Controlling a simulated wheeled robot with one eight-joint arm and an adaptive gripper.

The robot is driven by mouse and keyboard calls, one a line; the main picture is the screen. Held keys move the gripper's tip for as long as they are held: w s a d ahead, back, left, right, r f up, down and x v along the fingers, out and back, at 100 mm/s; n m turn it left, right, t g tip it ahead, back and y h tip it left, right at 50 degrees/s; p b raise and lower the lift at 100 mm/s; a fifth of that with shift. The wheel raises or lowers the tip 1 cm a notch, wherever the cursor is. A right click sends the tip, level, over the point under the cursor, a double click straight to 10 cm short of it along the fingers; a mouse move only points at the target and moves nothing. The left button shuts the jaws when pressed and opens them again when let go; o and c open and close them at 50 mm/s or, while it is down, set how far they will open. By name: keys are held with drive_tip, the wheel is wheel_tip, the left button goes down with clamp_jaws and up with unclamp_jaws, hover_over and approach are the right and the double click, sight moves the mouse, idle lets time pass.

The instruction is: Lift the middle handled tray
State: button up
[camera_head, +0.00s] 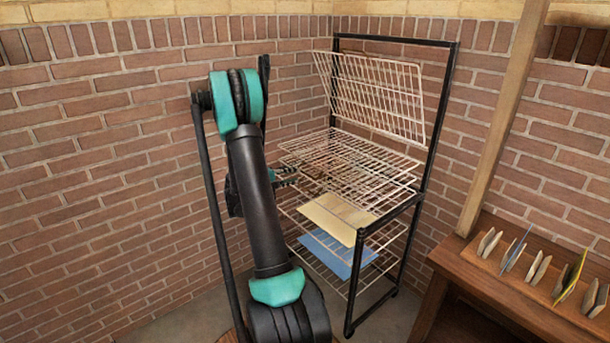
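A black-framed rack (447,110) of wire trays stands in the brick corner. Its top wire tray (375,95) is swung up and leans steeply. Below it a wire tray (345,150) lies about level, with more wire shelves close under it; I cannot tell for certain which one is the middle handled tray, and no handle is clear. My gripper (288,177) is at the left front side of the rack, just below the level tray's left edge. Its small dark fingers look apart, with nothing seen between them. Contact with the wires cannot be made out. My arm hides part of the gripper.
A yellow sheet (338,217) and a blue sheet (340,253) lie on the lower wire shelves. A wooden bench (450,262) with several upright cards stands at the right, beside a slanted wooden post (500,130). Brick walls close in behind the rack and at the left.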

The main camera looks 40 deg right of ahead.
sight(305, 173)
drive_tip(key=x, duration=0.7)
drive_tip(key=shift+c, duration=0.4)
clamp_jaws()
